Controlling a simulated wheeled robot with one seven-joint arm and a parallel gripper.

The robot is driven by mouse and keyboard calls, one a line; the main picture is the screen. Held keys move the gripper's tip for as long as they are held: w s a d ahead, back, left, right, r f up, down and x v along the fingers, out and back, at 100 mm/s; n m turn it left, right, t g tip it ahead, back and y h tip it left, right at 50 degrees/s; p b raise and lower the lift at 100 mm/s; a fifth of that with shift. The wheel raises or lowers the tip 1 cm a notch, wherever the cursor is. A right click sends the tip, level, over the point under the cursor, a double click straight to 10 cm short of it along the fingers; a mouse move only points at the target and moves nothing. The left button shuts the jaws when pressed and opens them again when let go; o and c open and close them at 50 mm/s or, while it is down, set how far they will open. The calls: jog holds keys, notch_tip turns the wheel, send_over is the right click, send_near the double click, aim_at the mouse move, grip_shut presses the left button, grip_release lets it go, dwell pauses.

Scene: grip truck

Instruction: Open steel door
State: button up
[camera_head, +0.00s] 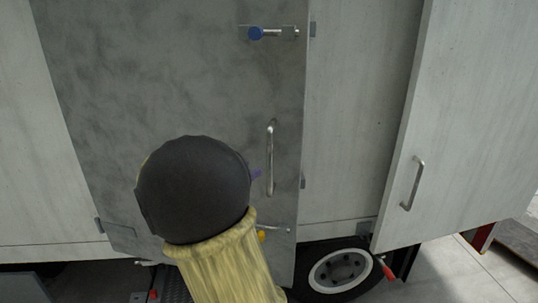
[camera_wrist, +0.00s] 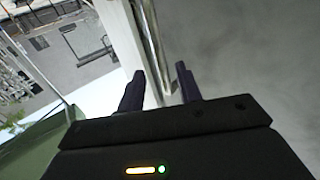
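The steel door (camera_head: 190,80) is the dark grey panel in the middle of the head view. Its upright metal handle (camera_head: 270,165) is near its right edge. My gripper (camera_head: 255,174) is mostly hidden behind my dark, round wrist part; only a purplish bit shows, just left of the handle. In the wrist view my gripper (camera_wrist: 160,72) has its two dark fingers apart. A shiny upright bar (camera_wrist: 153,45), apparently the handle, runs between them in the picture. I cannot tell whether the fingers touch it. Grey door surface fills the right side there.
A wheel (camera_head: 340,270) is below.

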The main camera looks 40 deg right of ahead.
aim_at(267, 160)
jog(key=d, duration=0.2)
jog(key=d+p, duration=0.1)
jog(key=d, duration=0.1)
jog(key=d+p, duration=0.1)
jog(key=d, duration=0.2)
jog(key=shift+w+d+r, duration=0.1)
jog(key=shift+w, duration=0.15)
jog(key=shift+w+d, duration=0.1)
jog(key=shift+d, duration=0.45)
grip_shut()
